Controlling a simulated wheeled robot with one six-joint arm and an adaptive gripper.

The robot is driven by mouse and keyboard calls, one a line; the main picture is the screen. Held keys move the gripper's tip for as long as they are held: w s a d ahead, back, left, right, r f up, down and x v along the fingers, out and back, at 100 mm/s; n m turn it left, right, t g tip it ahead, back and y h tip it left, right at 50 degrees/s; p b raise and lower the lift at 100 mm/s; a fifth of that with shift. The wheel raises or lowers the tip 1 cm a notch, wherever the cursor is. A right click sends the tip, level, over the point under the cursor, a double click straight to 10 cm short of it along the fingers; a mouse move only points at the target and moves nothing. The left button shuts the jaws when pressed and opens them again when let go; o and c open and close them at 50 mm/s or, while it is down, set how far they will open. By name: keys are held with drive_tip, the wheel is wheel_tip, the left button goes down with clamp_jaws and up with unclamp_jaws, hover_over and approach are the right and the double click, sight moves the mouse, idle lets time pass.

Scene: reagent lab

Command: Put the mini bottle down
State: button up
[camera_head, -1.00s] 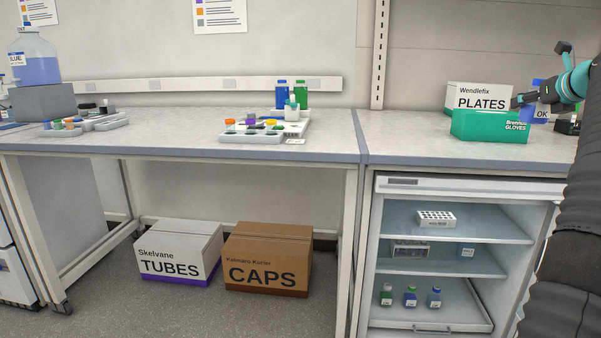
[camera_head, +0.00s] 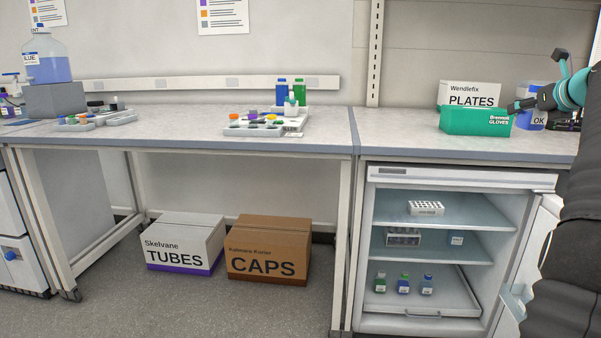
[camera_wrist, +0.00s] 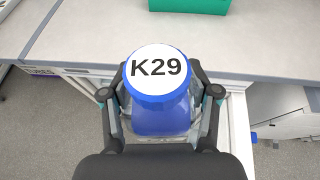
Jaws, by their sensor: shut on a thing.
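The mini bottle (camera_wrist: 160,112) has a blue body and a round white top marked K29. In the wrist view it stands between the two fingers of my gripper (camera_wrist: 160,95), which is shut on it. The bottle is above the front edge of the bench, with floor and fridge below.
An open fridge (camera_head: 459,178) with shelves, a rack and small bottles is below. The left bench (camera_head: 190,117) has clear room between its trays.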

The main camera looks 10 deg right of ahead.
drive_tip(key=s+a+f+n+g+y, duration=0.2)
drive_tip(key=a+f+n+y, duration=0.2)
drive_tip(key=a+f, duration=1.1)
drive_tip(key=s+a+f+n+g+y, duration=0.2)
drive_tip(key=a+f+n+y, duration=0.2)
drive_tip(key=a+f, duration=1.2)
drive_tip(key=s+a+f+n+g+y, duration=0.1)
drive_tip(key=a+f+n+y, duration=0.3)
drive_tip(key=a+f, duration=1.2)
drive_tip(key=shift+s+f+g, duration=0.15)
drive_tip(key=shift+s+f, duration=0.05)
drive_tip(key=shift+f, duration=2.15)
drive_tip(key=shift+s+f+g, duration=0.1)
drive_tip(key=shift+s+f, duration=0.05)
drive_tip(key=shift+f, duration=2.25)
drive_tip(key=shift+s+f+g, duration=0.15)
drive_tip(key=shift+s+f, duration=0.05)
drive_tip(key=shift+f, duration=2.15)
